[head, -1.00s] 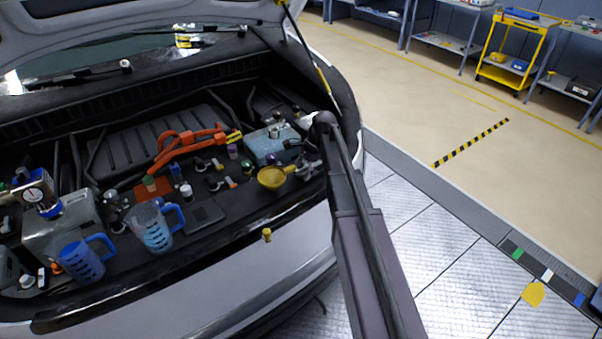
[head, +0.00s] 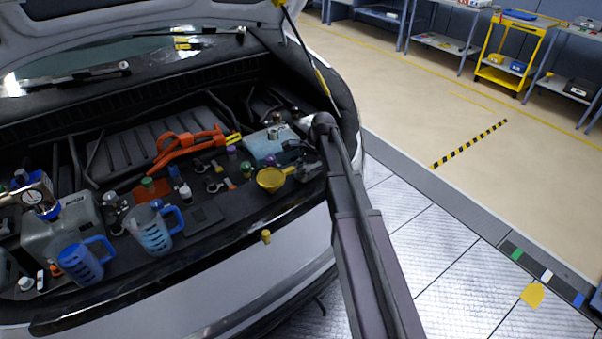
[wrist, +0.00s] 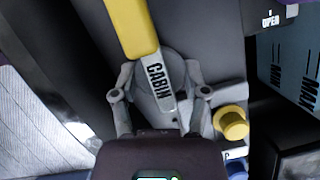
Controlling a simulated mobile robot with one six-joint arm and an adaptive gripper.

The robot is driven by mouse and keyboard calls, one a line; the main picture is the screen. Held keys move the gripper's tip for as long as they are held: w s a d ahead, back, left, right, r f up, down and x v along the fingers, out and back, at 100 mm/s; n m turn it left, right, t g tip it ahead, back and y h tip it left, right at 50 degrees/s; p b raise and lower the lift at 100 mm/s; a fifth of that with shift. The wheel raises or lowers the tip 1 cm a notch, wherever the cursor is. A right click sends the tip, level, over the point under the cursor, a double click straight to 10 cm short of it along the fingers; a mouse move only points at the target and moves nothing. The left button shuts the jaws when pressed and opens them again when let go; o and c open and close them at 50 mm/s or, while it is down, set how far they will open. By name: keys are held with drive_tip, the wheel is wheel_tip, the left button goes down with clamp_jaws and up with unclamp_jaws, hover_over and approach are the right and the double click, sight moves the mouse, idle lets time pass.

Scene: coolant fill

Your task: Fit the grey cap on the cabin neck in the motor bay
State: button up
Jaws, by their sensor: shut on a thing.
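In the wrist view my gripper (wrist: 160,96) has a finger on each side of a round grey cap (wrist: 144,84) and is shut on it. A grey bar lettered CABIN lies across the cap and runs into a yellow handle (wrist: 131,24). The neck cannot be made out beneath the cap, so I cannot tell whether they touch. In the head view my arm reaches into the right end of the motor bay (head: 215,208), and the gripper is mostly hidden behind it. A yellow funnel (head: 270,180) is left of the arm's end.
In the wrist view a yellow knob (wrist: 231,122) is close to the right finger, and a bluish tank marked MAX (wrist: 290,75) stands farther right. In the head view two blue-handled jugs (head: 152,230) (head: 82,262) stand front left. An orange hose (head: 188,146) lies behind them.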

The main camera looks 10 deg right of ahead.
drive_tip(key=shift+d+r, duration=0.1)
drive_tip(key=shift+w+d+r+p, duration=0.1)
drive_tip(key=shift+d+r+p, duration=0.4)
drive_tip(key=shift+r+p, duration=0.15)
drive_tip(key=d+r+p, duration=0.3)
drive_tip(key=d, duration=0.3)
drive_tip(key=w+d+r+p, duration=0.1)
drive_tip(key=d+r+p, duration=0.2)
drive_tip(key=d, duration=0.3)
drive_tip(key=shift+w+d+r+p, duration=0.25)
drive_tip(key=shift+w+d+p, duration=0.05)
drive_tip(key=shift+d+p, duration=0.05)
drive_tip(key=shift+s, duration=0.1)
